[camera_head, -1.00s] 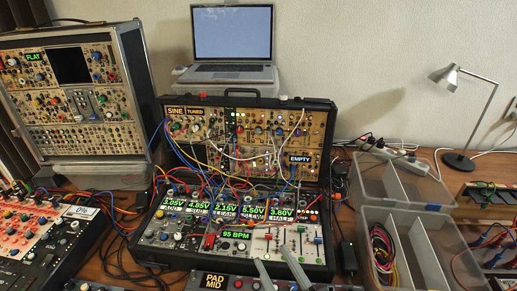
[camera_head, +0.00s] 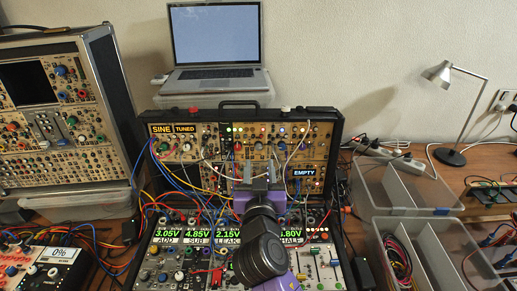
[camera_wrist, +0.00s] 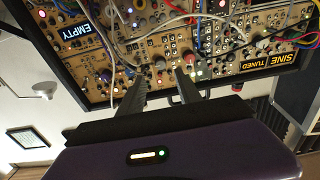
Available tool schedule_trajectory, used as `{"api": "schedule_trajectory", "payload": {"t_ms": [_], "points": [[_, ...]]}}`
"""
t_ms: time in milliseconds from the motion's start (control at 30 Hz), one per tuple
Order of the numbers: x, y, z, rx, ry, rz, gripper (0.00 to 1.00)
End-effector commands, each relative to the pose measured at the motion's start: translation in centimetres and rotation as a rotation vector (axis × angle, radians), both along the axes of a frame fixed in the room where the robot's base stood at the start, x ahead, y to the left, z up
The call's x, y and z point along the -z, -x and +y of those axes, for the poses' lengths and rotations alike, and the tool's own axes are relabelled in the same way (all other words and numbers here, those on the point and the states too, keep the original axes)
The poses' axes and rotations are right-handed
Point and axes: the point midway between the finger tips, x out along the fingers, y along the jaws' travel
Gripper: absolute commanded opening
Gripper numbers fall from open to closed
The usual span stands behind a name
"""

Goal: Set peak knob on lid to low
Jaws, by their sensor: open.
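The open case lid (camera_head: 334,123) stands upright at the back of the synth case, with a dark rim and gold module panels full of small knobs and jacks. It bears SINE, TUNED and EMPTY labels. My gripper (camera_head: 259,168) is in front of the lid's middle, fingers apart and empty, and hides part of the lower lid panel. In the wrist view the lid appears upside down, and my gripper (camera_wrist: 162,76) points at its knobs (camera_wrist: 160,64). I cannot read which knob is peak, nor whether the fingertips touch the panel.
Patch cables (camera_head: 205,172) hang across the lid and drop to the lower panel. A laptop (camera_head: 216,80) stands behind. Another synth case (camera_head: 118,85) is at left; clear bins (camera_head: 425,192) and a lamp (camera_head: 440,75) are at right.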

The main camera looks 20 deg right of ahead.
Motion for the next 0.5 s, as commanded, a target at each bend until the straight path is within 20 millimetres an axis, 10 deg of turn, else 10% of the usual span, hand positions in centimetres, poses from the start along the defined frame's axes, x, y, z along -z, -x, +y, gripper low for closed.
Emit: {"api": "schedule_trajectory", "payload": {"t_ms": [500], "points": [[-0.2, -6.4, -2.0, -0.002, -0.002, -0.003, 0.41]]}}
